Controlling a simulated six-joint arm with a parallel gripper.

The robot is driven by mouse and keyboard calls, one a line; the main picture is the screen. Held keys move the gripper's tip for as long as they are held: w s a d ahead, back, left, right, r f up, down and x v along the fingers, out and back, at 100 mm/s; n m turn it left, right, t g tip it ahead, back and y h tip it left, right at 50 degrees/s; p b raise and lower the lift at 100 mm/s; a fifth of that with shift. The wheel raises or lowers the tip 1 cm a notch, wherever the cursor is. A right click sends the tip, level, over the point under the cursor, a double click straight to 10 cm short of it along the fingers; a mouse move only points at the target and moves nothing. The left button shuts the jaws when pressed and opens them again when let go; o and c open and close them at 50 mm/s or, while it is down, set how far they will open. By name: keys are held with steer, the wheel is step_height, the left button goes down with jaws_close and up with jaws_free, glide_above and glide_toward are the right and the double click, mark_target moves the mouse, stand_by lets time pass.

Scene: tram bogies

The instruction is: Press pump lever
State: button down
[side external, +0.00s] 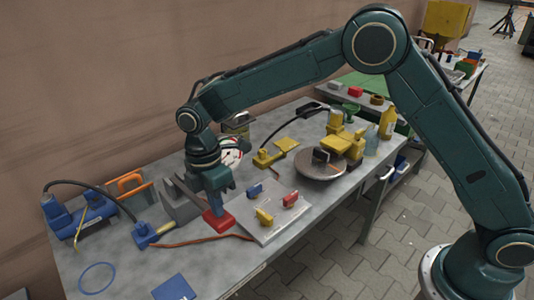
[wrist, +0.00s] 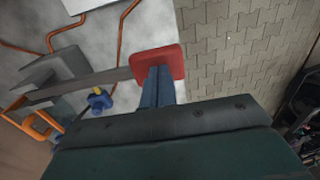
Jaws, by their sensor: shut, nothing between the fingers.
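The pump lever is a grey bar (wrist: 85,86) with a red pad (side external: 222,223) at its end. The bar runs from a grey block (side external: 181,205) and slopes down to the pad, low over the workbench. In the wrist view the red pad (wrist: 172,58) lies just past my blue fingertips. My gripper (side external: 216,208) points down directly over the pad, its fingers shut and empty. It shows in the wrist view (wrist: 158,75) with the tips at the pad's near edge. The tips appear to meet the pad; firm contact cannot be told.
A pale plate (side external: 270,229) with blue, red and yellow blocks lies right of the lever. The front-left bench is mostly clear.

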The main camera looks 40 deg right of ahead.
steer(key=shift+f, duration=0.1)
steer(key=shift+s+f+t, duration=0.25)
steer(key=shift+f+t, duration=0.05)
steer(key=shift+f, duration=0.3)
steer(key=shift+s+f+t, duration=0.2)
steer(key=shift+f+t, duration=0.1)
steer(key=shift+f, duration=0.25)
steer(key=shift+t, duration=0.8)
steer(key=shift+s+f, duration=0.15)
steer(key=shift+f, duration=4.35)
steer(key=shift+r, duration=0.1)
steer(key=s+r, duration=0.4)
steer(key=r, duration=1)
steer(key=shift+r, duration=0.15)
